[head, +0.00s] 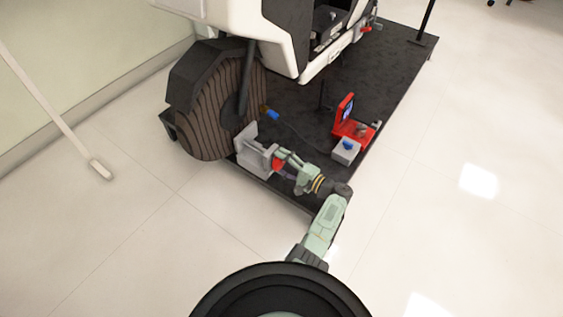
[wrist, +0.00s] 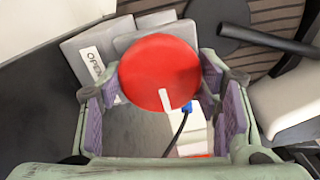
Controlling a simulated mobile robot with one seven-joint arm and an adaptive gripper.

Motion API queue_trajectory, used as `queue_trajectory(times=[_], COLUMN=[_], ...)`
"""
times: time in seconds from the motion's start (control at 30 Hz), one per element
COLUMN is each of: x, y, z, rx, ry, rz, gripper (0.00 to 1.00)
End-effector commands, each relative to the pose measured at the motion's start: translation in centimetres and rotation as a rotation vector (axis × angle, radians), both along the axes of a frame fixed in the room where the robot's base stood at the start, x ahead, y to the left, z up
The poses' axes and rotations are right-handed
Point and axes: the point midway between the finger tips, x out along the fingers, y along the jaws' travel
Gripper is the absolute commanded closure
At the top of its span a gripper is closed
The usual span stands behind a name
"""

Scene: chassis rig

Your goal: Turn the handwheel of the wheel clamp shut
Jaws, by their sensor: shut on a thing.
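The wheel clamp (head: 254,160) is a grey block at the near edge of the dark platform, beside the big ribbed wheel (head: 218,112). Its red handwheel (head: 277,164) faces my gripper (head: 284,162), which reaches in from the right. In the wrist view the handwheel (wrist: 155,70) is a round red disc with a white mark pointing down. A label reading "OPEN" (wrist: 92,66) is on the grey clamp plate to its left. My gripper (wrist: 163,88) is shut on the handwheel, one purple-padded finger at each side. The exact contact is partly hidden.
A red stand with a screen (head: 350,115) and a grey box with a blue top (head: 346,151) stand on the platform right of my gripper. A blue-ended cable (head: 272,115) lies behind the clamp. The white vehicle body (head: 285,40) overhangs behind. Floor at right is clear.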

Motion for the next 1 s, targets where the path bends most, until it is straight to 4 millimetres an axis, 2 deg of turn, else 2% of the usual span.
queue_trajectory(times=[1.0], x=[-0.06], y=[-0.02], z=[0.08], rx=[0.570], ry=[0.783], rz=[0.000], gripper=[0.70])
